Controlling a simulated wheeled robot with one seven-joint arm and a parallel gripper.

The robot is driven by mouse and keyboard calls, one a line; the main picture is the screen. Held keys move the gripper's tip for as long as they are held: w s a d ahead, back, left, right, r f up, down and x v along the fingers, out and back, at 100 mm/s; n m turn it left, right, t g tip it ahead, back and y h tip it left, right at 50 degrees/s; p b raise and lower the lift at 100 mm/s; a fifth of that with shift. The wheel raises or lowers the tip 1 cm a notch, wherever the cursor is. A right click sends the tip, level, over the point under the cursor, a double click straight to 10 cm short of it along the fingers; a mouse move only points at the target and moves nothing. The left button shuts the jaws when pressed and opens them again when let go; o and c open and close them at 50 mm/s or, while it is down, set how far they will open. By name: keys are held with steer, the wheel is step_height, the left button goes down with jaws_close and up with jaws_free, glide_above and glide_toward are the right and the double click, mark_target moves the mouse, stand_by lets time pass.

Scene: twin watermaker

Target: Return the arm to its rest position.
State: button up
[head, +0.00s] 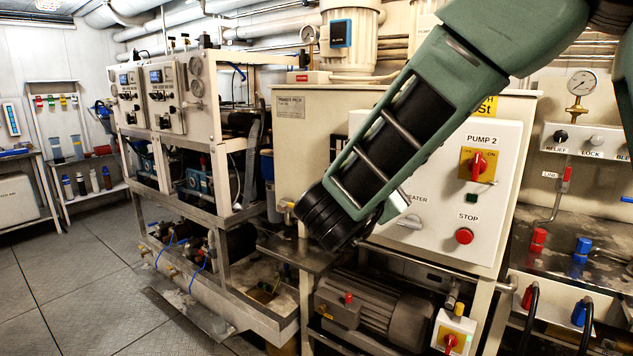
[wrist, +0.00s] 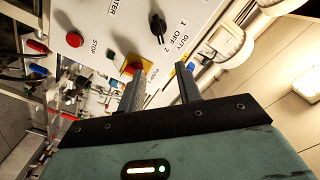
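My gripper (wrist: 161,72) shows in the wrist view with its two dark fingers apart and nothing between them. Its left fingertip overlaps the red and yellow PUMP 2 switch (wrist: 131,68) in the picture; I cannot tell how far apart they are. In the head view my green and black arm reaches from the top right down to the middle, in front of the white control panel (head: 499,131). The gripper's fingers cannot be made out in that view.
The panel bears the red-handled PUMP 2 switch (head: 478,165) and a red STOP button (head: 464,236). A motor (head: 372,305) sits below. A pressure gauge (head: 581,83) and valve bench stand at the right. White equipment racks stand at the left. The floor (head: 75,285) at left is clear.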

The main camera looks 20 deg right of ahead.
steer(key=w+a+f+n+t+y+p, duration=0.1)
steer(key=a+f+n+t+y+p, duration=0.15)
steer(key=a+n+y, duration=1)
steer(key=s+a+f+n+g+y+p, duration=0.15)
steer(key=s+a+n+g+y, duration=0.3)
steer(key=a, duration=0.45)
steer(key=s+a+f+n+g+y+p, duration=0.1)
steer(key=s+f+n+g, duration=0.15)
steer(key=s, duration=0.45)
steer(key=s+a+f+n+g+y, duration=0.1)
steer(key=s+f+n+g, duration=0.15)
steer(key=s, duration=0.45)
steer(key=s+d+f+n+g+h+p, duration=0.1)
steer(key=s+d+f+n+g+h, duration=0.1)
steer(key=s+d+n+g+h, duration=0.2)
steer(key=s+d+n, duration=0.1)
steer(key=s+d, duration=0.2)
steer(key=s, duration=0.3)
steer(key=shift+d, duration=0.35)
